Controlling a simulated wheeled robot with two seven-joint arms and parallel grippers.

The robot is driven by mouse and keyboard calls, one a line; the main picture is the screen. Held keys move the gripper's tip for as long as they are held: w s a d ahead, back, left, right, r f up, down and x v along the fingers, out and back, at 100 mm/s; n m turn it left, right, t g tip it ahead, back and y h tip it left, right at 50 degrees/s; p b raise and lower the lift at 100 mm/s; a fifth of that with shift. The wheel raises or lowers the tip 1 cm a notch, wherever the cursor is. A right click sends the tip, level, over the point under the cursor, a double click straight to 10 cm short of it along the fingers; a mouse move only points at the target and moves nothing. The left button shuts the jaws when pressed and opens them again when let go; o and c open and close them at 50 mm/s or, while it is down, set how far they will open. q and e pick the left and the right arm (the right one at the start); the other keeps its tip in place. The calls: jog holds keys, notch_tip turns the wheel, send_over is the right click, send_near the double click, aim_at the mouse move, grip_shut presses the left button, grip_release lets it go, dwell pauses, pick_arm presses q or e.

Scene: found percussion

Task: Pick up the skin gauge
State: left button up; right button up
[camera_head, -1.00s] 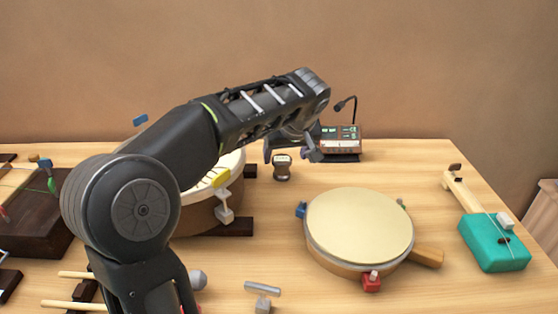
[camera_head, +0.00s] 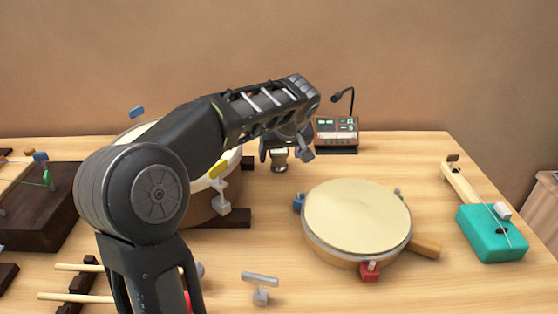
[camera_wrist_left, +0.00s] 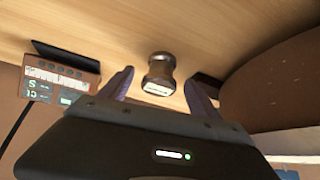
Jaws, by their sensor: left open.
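The skin gauge (camera_head: 279,161) is a small dark, waisted piece with a pale label, standing upright on the table behind the round drum. My left gripper (camera_head: 284,155) is open right at it, one finger showing on each side in the head view. In the left wrist view the gauge (camera_wrist_left: 160,76) lies between and slightly beyond the two open fingertips (camera_wrist_left: 160,84), with space on both sides. The gripper partly hides its upper part in the head view. My right gripper is not in view.
A display box with a microphone (camera_head: 336,131) stands just right of the gauge. A larger drum (camera_head: 205,205) is to the left, partly behind my arm. A round drum with handle (camera_head: 357,216) stands in front, and a teal stringed instrument (camera_head: 492,234) is at the right.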

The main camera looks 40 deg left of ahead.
aim_at(280, 153)
pick_arm(q)
jog(key=shift+x, duration=1.6)
grip_shut()
